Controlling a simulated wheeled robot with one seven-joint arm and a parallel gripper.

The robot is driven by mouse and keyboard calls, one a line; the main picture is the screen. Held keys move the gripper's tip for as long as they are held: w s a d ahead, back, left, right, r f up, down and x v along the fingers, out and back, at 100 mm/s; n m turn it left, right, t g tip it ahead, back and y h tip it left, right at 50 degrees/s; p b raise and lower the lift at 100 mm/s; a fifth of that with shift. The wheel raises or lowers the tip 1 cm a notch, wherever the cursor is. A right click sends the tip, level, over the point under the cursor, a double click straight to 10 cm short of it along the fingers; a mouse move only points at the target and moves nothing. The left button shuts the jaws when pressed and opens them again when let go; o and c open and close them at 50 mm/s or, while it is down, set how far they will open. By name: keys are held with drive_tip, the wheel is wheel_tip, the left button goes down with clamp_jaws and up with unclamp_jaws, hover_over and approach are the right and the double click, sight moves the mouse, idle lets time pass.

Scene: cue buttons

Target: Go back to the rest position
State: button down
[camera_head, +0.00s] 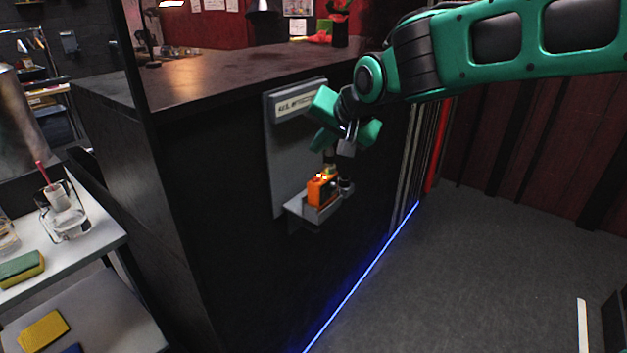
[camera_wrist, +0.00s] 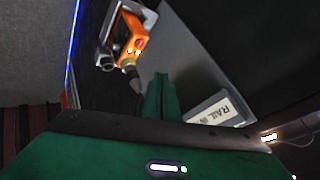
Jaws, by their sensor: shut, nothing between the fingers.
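My gripper (camera_head: 330,165) is at the end of my green arm, in front of the grey wall panel on the dark counter's side. In the wrist view my gripper's green fingers (camera_wrist: 160,97) are together with nothing between them. An orange box (camera_head: 322,188) with small lit lights sits on a small grey shelf (camera_head: 299,208) at the panel's lower end. The orange box also shows in the wrist view (camera_wrist: 133,33), beyond the fingertips, with a dark cylindrical part near it. My gripper is above the box and looks apart from it.
The panel (camera_head: 283,150) bears a white label (camera_head: 296,104). The dark counter (camera_head: 230,75) stands behind it. A white cart (camera_head: 75,265) with a caddy and sponges is at the left. A blue light strip (camera_head: 362,277) runs along the counter's foot.

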drive_tip(key=shift+d, duration=0.1)
idle(0.3)
drive_tip(key=s+d+f+m+g+h, duration=0.15)
drive_tip(key=s+d, duration=0.25)
drive_tip(key=d, duration=0.5)
drive_tip(key=s+d+f+g+h, duration=0.1)
drive_tip(key=s+d+f+h, duration=0.15)
drive_tip(key=d, duration=0.65)
drive_tip(key=s+d+f+g+h, duration=0.1)
drive_tip(key=s+d+f, duration=0.3)
drive_tip(key=d, duration=0.6)
drive_tip(key=s+d+f+g, duration=0.1)
drive_tip(key=s+d, duration=0.2)
drive_tip(key=s, duration=0.5)
drive_tip(key=s+d+f+m+g, duration=0.1)
drive_tip(key=s+d, duration=0.3)
drive_tip(key=s, duration=0.4)
drive_tip(key=s+d+f+g, duration=0.2)
drive_tip(key=s+d+f, duration=0.1)
drive_tip(key=s, duration=0.5)
drive_tip(key=shift+s+d+f+g+y, duration=0.15)
drive_tip(key=shift+s+f+g+y, duration=0.1)
drive_tip(key=shift+g+y, duration=0.15)
drive_tip(key=shift+m, duration=0.25)
